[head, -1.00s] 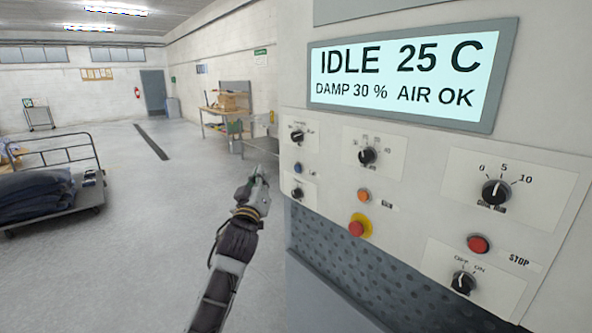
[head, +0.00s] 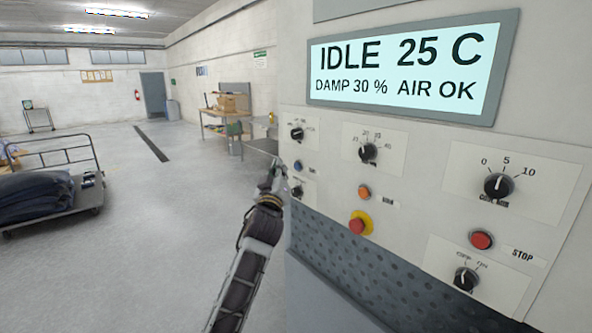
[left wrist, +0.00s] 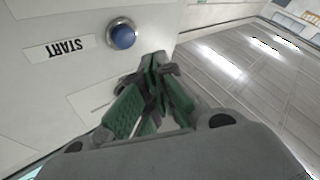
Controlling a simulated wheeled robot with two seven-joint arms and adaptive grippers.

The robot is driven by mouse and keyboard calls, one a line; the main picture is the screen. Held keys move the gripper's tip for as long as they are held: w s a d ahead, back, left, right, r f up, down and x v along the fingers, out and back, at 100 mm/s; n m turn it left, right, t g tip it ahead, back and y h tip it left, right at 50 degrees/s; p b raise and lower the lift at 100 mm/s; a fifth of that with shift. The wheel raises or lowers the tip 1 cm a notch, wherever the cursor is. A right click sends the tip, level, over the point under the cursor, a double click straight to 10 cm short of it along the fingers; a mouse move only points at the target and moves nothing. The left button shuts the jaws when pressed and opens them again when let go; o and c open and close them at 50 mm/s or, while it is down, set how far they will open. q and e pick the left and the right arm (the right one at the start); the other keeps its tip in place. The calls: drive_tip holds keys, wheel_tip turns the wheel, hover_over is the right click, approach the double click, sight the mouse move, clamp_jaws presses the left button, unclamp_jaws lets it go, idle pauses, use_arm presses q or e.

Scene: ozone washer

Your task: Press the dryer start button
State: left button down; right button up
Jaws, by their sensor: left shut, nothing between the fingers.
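The start button is a small blue button (head: 298,167) at the left edge of the dryer's panel (head: 420,180). In the left wrist view the blue button (left wrist: 122,36) has a metal ring, with a START label (left wrist: 60,48) beside it. My left gripper (head: 279,168) is beside the panel's left edge, close to the blue button. In the left wrist view its green-padded fingers (left wrist: 158,62) are shut and empty, with their tips near the button and seemingly apart from it. The display reads IDLE 25 C, DAMP 30 %, AIR OK. My right gripper is not in view.
The panel also holds several black knobs, such as one (head: 367,152), an orange button (head: 364,192), a red button on yellow (head: 360,224) and a red STOP button (head: 481,240). A cart (head: 60,200) stands at the left. Open floor lies between.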

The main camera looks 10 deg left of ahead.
sight(298, 166)
use_arm(q)
drive_tip(key=shift+w+d+b, duration=0.3)
drive_tip(key=shift+w+d, duration=0.35)
drive_tip(key=shift+w, duration=0.15)
idle(0.7)
drive_tip(key=shift+w+d, duration=0.25)
drive_tip(key=shift+w, duration=0.1)
idle(0.6)
